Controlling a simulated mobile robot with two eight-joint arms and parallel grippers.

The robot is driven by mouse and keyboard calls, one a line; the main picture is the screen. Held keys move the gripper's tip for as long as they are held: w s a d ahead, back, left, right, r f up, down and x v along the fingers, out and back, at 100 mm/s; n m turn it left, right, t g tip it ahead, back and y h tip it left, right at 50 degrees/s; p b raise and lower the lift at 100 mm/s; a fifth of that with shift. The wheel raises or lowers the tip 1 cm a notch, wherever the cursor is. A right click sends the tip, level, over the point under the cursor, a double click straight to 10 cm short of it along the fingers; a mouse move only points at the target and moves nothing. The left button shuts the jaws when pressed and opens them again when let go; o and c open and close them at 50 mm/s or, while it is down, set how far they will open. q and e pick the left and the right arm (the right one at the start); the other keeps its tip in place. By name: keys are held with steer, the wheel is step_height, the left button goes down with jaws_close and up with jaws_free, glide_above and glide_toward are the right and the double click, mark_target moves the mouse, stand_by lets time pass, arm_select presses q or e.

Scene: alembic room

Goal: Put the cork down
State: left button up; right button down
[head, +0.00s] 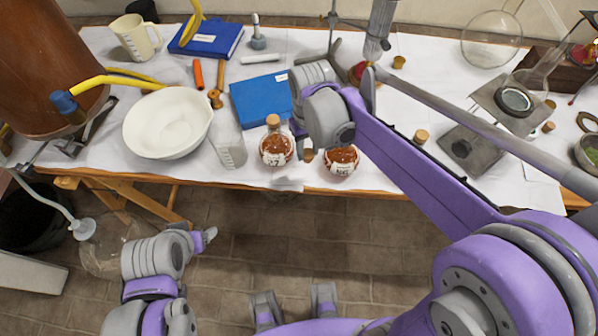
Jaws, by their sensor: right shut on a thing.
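My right gripper (299,134) reaches over the front of the table, between two round flasks with orange-brown contents. The neck of the right flask (341,161) is hidden behind my arm. My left gripper (203,239) is low at the left, off the table; its jaw opening is unclear.
A loose cork (421,136) and a dark metal stand base (470,150) are at the right. The table's front edge is close to the flasks.

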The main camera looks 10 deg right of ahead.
step_height(320, 180, down, 10)
steer(key=shift+r+b, duration=0.15)
steer(key=shift+b, duration=0.3)
steer(key=shift+f, duration=0.25)
steer(key=c, duration=0.5)
jaws_free()
steer(key=shift+r, duration=0.1)
steer(key=shift+c, duration=0.2)
steer(key=shift+r, duration=0.15)
